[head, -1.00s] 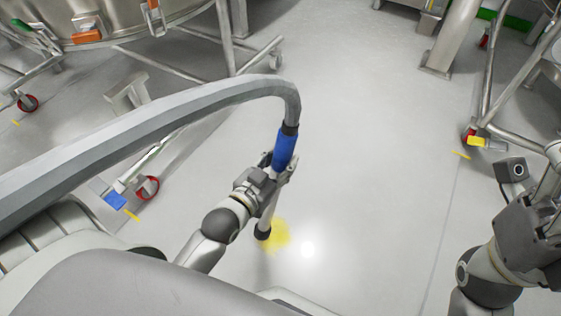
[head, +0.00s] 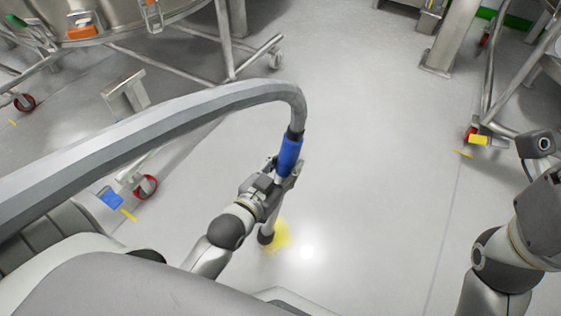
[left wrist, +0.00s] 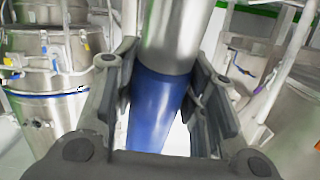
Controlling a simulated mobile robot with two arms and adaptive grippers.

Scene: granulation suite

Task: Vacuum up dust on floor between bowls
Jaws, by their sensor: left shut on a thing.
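A yellow dust patch (head: 280,236) lies on the grey floor at the lower middle of the head view. My left gripper (head: 284,174) is shut on the vacuum wand (head: 290,153), around its blue grip section. The blue grip and metal tube also show between the fingers in the left wrist view (left wrist: 157,105). The wand points down, its dark nozzle (head: 265,237) at the left part of the patch; whether it touches the floor cannot be told. A thick grey hose (head: 150,125) arches from the wand to the left. My right arm shows at the right edge, its fingers out of frame.
A large steel bowl (head: 105,30) on a wheeled frame stands at upper left, with a red caster (head: 147,187) nearer me. Another wheeled frame (head: 490,75) stands at right, beside a steel post (head: 450,40). The floor between is clear.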

